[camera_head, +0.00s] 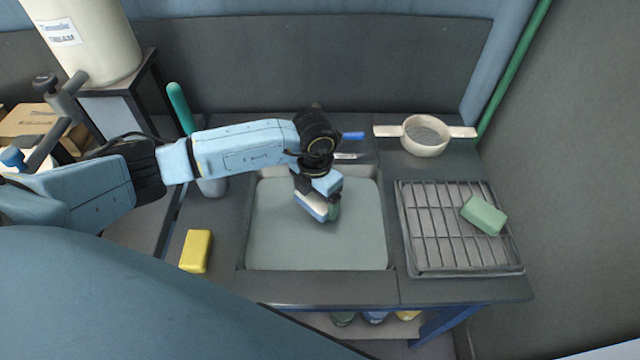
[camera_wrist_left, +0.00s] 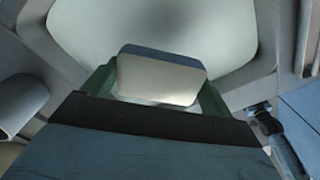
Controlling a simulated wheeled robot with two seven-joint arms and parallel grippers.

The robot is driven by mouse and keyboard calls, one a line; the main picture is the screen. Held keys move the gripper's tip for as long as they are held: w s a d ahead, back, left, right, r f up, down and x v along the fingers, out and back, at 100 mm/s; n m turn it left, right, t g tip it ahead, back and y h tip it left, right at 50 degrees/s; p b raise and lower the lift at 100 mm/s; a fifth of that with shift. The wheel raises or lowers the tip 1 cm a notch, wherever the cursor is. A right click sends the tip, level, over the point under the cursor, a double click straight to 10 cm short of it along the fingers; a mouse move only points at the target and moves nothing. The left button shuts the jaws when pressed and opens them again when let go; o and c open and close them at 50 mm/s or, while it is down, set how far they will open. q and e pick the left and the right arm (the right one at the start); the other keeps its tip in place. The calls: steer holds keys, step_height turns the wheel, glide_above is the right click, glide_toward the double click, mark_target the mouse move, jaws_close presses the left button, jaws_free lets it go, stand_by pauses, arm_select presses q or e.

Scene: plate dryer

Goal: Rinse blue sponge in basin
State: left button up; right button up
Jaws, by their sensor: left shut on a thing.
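The basin (camera_head: 270,250) is sunk in the dark counter, with a smooth pale grey-green surface inside; I cannot tell its water depth. My left gripper (camera_head: 328,205) reaches over the basin from the left and points down into its upper middle. It is shut on a block-shaped sponge (camera_head: 311,207), which looks whitish with a blue edge. In the left wrist view the sponge (camera_wrist_left: 160,78) looks pale grey, held between two green fingers. Whether the sponge touches the basin surface is unclear. My right gripper is not in view.
A yellow sponge (camera_head: 196,251) lies left of the basin. A green sponge (camera_head: 484,215) lies on the wire drying rack (camera_head: 430,240) at right. A strainer (camera_head: 425,135) sits behind the rack. A blue handle (camera_head: 352,136) shows behind the basin.

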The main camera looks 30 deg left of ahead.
arm_select(q)
steer(key=shift+s+f+b, duration=0.1)
steer(key=shift+f+b, duration=0.35)
steer(key=shift+f, duration=0.2)
step_height(320, 180, down, 12)
steer(key=b, duration=0.9)
steer(key=shift+r, duration=0.2)
steer(key=shift+f+b, duration=0.65)
steer(key=shift+f, duration=0.2)
